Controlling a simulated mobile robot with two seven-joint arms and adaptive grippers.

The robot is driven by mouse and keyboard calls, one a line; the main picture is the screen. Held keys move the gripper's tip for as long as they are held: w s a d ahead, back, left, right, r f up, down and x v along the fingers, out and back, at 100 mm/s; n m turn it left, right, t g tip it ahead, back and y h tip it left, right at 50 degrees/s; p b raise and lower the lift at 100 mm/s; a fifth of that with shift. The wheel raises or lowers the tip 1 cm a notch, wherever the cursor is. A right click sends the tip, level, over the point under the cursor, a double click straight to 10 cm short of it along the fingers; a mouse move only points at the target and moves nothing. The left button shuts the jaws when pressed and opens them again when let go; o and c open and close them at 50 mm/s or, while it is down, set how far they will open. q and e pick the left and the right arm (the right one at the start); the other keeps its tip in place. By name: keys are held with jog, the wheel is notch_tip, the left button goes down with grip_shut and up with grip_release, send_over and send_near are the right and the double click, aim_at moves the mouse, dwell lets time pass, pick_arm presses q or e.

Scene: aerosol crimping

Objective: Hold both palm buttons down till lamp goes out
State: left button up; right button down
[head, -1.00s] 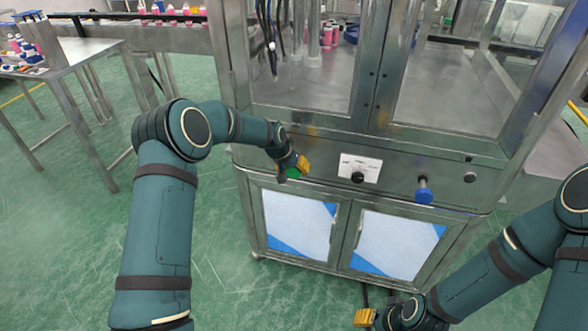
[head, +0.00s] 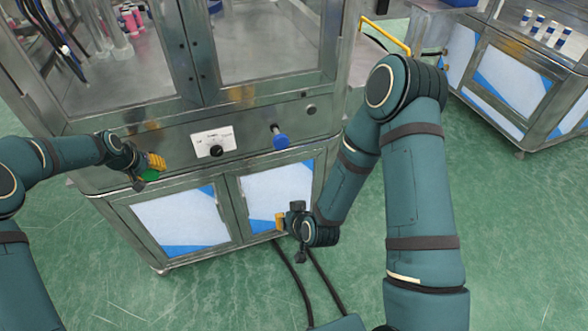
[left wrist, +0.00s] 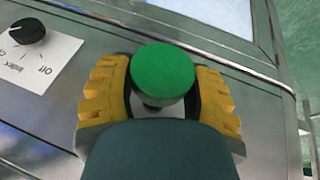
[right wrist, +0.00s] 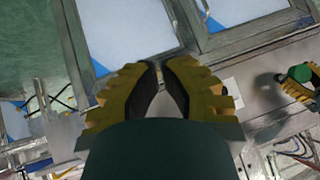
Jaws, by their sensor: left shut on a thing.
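The green palm button (head: 150,176) is on the left of the machine's front panel. My left gripper (head: 154,168) is around it; in the left wrist view the yellow-padded fingers flank the round green cap (left wrist: 163,72). The blue palm button (head: 281,141) sticks out from the panel's right part, with nothing touching it. My right gripper (head: 281,221) is below the blue button, in front of the right lower door. In the right wrist view its fingers (right wrist: 163,66) are nearly together and empty. No lit lamp can be made out.
A black selector knob (head: 216,151) on a white label lies between the buttons. A round grey fitting (head: 311,109) is above right of the blue button. Dark cables (head: 296,268) run below my right gripper. A cabinet (head: 510,85) stands at the right; green floor lies between.

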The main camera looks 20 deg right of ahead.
jog(key=w+d+r+t+h, duration=0.2)
jog(key=w+d+r+t, duration=0.45)
jog(key=w+r, duration=0.25)
send_near(282, 145)
jog(key=shift+n+t, duration=0.4)
jog(key=shift+t, duration=0.05)
jog(key=shift+w+a+f, duration=0.1)
jog(key=shift+w+f, duration=0.15)
jog(key=shift+w, duration=0.4)
jog(key=shift+w+f, duration=0.25)
jog(key=shift+w, duration=0.35)
jog(key=shift+w+a+f, duration=0.1)
jog(key=shift+w+f, duration=0.1)
jog(key=shift+w, duration=0.45)
jog(key=shift+w, duration=0.5)
